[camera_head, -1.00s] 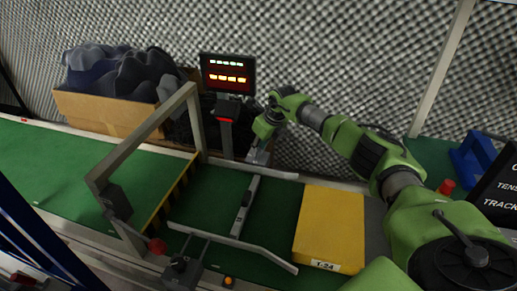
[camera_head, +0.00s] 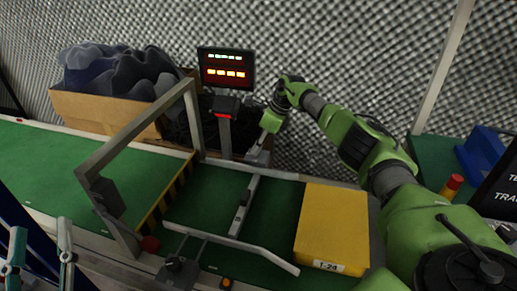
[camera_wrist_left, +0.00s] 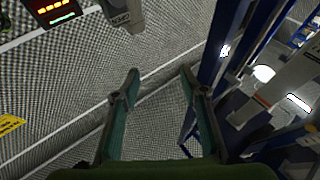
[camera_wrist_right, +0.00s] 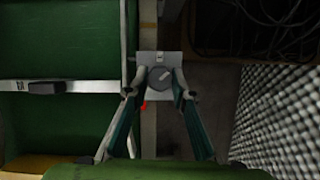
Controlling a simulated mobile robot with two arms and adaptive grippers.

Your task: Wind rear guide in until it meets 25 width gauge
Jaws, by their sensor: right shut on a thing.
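The rear guide (camera_head: 252,171) is a pale metal rail along the far side of the green belt. A metal bar with a dark block, apparently the width gauge (camera_head: 244,205), lies across the belt between it and the front guide (camera_head: 240,244). No 25 is readable, and I cannot tell whether bar and rear guide touch. My right gripper (camera_head: 259,152) points down behind the rear guide. In the right wrist view it is shut on a round grey knob (camera_wrist_right: 161,77) on a square plate. My left gripper (camera_head: 41,234) is open and empty at the lower left.
A yellow box (camera_head: 332,225) stands on the belt to the right. A metal frame (camera_head: 142,125) arches over the belt at left. A display (camera_head: 226,69) stands behind, beside a cardboard box (camera_head: 100,112) of dark cloth. A front knob (camera_head: 175,266) is near the red button (camera_head: 150,243).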

